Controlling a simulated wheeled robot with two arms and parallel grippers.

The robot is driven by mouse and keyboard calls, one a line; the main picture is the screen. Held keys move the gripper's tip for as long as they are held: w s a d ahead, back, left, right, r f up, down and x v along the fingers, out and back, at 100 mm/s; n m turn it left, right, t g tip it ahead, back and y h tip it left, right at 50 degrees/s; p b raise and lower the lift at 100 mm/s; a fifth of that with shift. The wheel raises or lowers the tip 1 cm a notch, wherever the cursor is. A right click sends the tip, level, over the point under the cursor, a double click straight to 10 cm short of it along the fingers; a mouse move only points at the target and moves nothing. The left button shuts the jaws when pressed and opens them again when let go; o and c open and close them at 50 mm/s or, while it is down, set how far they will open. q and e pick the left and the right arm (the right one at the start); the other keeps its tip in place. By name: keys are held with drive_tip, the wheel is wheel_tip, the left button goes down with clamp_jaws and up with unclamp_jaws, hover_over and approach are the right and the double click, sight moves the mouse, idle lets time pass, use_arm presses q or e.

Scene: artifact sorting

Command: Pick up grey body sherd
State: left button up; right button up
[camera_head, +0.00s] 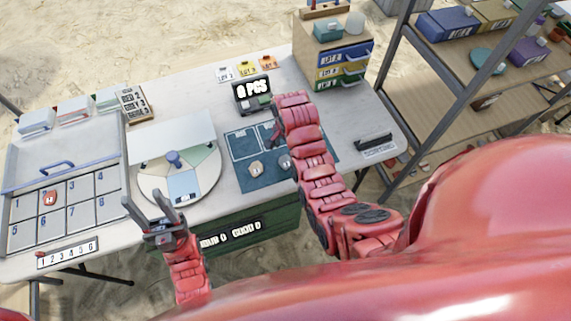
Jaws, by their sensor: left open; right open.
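Two small pale sherds lie on the blue mat: one sherd (256,167) near the mat's middle and another sherd (284,162) to its right, beside my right arm. Both look greyish-beige, and I cannot tell which is the grey body sherd. My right gripper (275,132) is over the right part of the blue mat (262,185), mostly hidden by its own arm; it is open, above the sherds in the picture. My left gripper (152,213) is open and empty at the table's front edge, in front of the round turntable (151,182) and well left of the sherds.
A numbered tray (110,210) at left holds a reddish piece (50,198). A small black display (252,90) stands behind the mat. A drawer cabinet (309,68) stands at the back right, and a black-topped scanner-like block (374,142) lies at right. Shelves (470,70) stand further right.

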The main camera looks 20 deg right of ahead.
sight(285, 158)
drive_tip(key=shift+a+f+p, duration=0.1)
drive_tip(key=shift+f+p, duration=0.4)
drive_tip(key=shift+p, duration=0.1)
drive_tip(key=f, duration=0.1)
drive_tip(key=f+p, duration=0.1)
drive_tip(key=shift+a+f+p, duration=0.2)
drive_tip(key=shift+f+p, duration=0.1)
drive_tip(key=shift+f, duration=0.05)
drive_tip(key=shift+w+f, duration=0.1)
drive_tip(key=shift+f, duration=0.8)
drive_tip(key=c, duration=1.4)
